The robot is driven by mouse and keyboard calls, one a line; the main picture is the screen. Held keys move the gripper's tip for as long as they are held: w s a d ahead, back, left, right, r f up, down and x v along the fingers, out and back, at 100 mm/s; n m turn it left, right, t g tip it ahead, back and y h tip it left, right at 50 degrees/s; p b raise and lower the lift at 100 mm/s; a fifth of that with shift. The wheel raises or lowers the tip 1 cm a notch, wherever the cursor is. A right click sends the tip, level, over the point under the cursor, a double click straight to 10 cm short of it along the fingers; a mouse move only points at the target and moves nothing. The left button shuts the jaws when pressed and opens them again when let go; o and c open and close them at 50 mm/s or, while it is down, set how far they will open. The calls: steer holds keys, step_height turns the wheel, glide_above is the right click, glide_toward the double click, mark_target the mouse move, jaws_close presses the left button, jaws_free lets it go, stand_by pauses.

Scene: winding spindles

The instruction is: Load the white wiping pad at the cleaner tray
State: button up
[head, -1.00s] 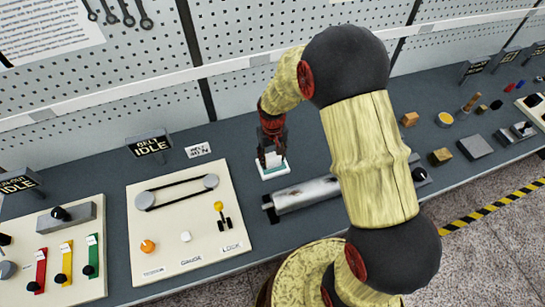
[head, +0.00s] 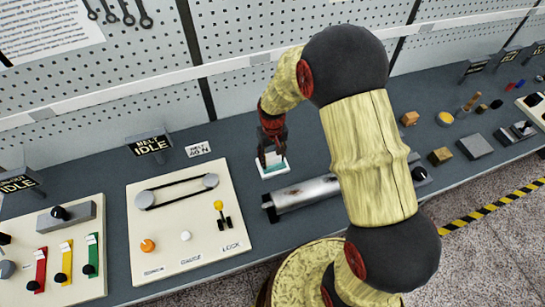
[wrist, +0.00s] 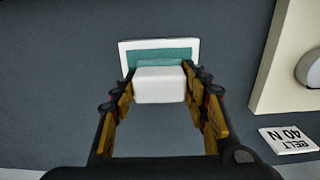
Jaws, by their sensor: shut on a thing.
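The cleaner tray (head: 270,174) is a small white-rimmed tray with a teal inside, on the grey bench behind the metal roller. It also shows in the wrist view (wrist: 128,47). My gripper (head: 272,158) is over the tray, pointing down. In the wrist view my gripper (wrist: 157,86) is shut on the white wiping pad (wrist: 160,86), a plain white block between the fingertips. The pad overlaps the near part of the tray there, hiding some of the teal. Whether the pad touches the tray cannot be told. In the head view the fingers mostly hide the pad.
A metal roller (head: 305,192) lies just in front of the tray. The belt board (head: 188,220) with its knobs is to the left, and a small "BELT 40 N" label (head: 198,149) lies behind it. My arm hides part of the bench to the right.

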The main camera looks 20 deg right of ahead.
mark_target(273, 155)
steer(key=shift+s, duration=0.1)
stand_by(0.3)
steer(key=shift+r+p, duration=2.35)
steer(key=shift+r, duration=1.15)
